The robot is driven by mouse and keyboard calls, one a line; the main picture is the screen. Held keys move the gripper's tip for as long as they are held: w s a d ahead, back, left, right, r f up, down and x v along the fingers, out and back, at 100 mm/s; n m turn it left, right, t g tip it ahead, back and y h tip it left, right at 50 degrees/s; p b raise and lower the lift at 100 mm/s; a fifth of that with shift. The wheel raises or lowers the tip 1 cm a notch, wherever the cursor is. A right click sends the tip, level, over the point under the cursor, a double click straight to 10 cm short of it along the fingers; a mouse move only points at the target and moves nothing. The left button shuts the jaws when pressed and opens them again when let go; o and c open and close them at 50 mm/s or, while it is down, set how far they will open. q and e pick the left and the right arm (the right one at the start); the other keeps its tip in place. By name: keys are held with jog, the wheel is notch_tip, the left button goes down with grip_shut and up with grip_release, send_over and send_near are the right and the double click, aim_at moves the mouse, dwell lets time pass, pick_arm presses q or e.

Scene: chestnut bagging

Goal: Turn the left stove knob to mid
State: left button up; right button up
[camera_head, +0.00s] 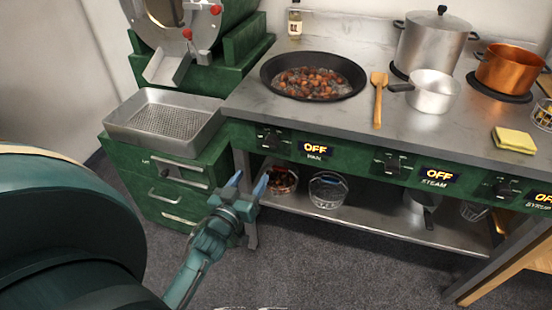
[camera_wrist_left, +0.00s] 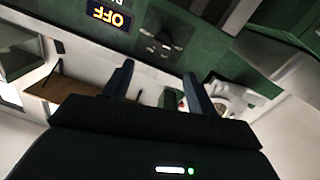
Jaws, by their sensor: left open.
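The left stove knob (camera_head: 271,138) is dark and sits on the green front panel, beside a display (camera_head: 316,148) that reads OFF above the label PAN. In the left wrist view the picture is upside down; the knob (camera_wrist_left: 163,40) shows beyond the fingers, with its OFF display (camera_wrist_left: 108,14) beside it. My left gripper (camera_head: 250,183) is open and empty. In the head view it is below and left of the knob, apart from it. My right gripper is not in view.
A pan of chestnuts (camera_head: 303,76) stands on the counter (camera_head: 220,107) above the knob. A metal tray (camera_head: 165,119) sits on green drawers at left. Two more knobs, STEAM (camera_head: 392,163) and SYRUP (camera_head: 503,188), are farther right.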

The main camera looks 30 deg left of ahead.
aim_at(269, 147)
pick_arm(q)
jog(key=w+a, duration=0.1)
jog(key=w, duration=0.7)
jog(key=w+a+b, duration=0.1)
jog(key=w, duration=0.3)
jog(key=shift+w+a, duration=0.35)
jog(key=shift+c, duration=0.4)
jog(key=c, duration=0.9)
jog(key=shift+o, duration=0.2)
